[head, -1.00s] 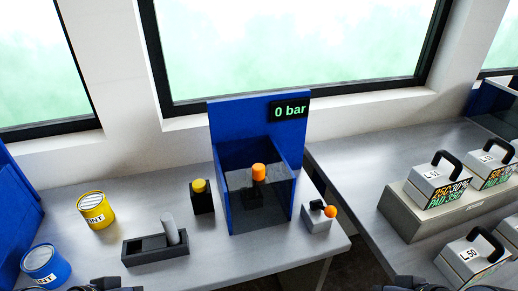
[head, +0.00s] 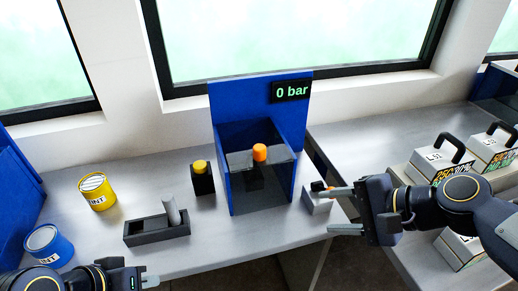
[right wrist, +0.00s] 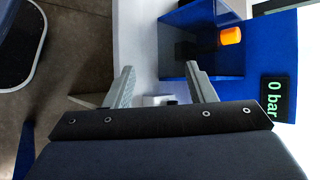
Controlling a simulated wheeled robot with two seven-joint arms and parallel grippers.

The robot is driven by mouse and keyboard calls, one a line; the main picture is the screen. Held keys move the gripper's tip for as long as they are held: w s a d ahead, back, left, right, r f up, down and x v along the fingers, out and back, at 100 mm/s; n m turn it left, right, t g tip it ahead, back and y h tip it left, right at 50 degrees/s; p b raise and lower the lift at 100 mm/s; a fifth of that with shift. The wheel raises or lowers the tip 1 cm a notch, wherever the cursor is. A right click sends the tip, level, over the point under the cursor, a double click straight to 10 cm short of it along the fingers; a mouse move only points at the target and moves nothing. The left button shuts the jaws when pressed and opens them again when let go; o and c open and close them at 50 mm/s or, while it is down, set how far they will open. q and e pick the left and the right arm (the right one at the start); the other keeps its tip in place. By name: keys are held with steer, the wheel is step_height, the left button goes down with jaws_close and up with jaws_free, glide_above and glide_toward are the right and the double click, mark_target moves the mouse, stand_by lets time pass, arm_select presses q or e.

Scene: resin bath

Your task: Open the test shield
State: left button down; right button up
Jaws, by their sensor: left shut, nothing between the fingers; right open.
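The test shield (head: 250,190) is a dark see-through cover on the front of a blue booth (head: 225,110); it appears closed. Inside stands a dark piece with an orange cap (head: 260,152), which also shows in the right wrist view (right wrist: 231,36). My right gripper (head: 331,209) is open and empty, to the right of the shield, by a small grey block (head: 314,206) with a black top. The block's orange knob is mostly hidden by a finger. The right wrist view shows both fingers apart. My left gripper (head: 151,282) is shut and empty at the bottom left.
A display (head: 291,91) on the booth reads 0 bar. A black box with a yellow button (head: 200,167), a dark tray (head: 150,238) with a grey lever, and yellow (head: 97,192) and blue (head: 43,247) tins stand left. Labelled weights (head: 438,160) stand on the right bench.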

mark_target(265, 149)
steer(key=w+a+m+y, duration=0.1)
steer(key=w+a+m, duration=0.3)
steer(key=w, duration=0.2)
steer(key=w+a+m+y+b, duration=0.1)
steer(key=w+a+m, duration=0.3)
steer(key=w+a, duration=0.1)
steer(key=w+a+m, duration=0.4)
steer(key=w+a, duration=0.1)
steer(key=w, duration=0.1)
steer(key=shift+w+a+t+y, duration=0.25)
steer(key=shift+w+t+y, duration=0.1)
steer(key=shift+t+y, duration=0.05)
jaws_close()
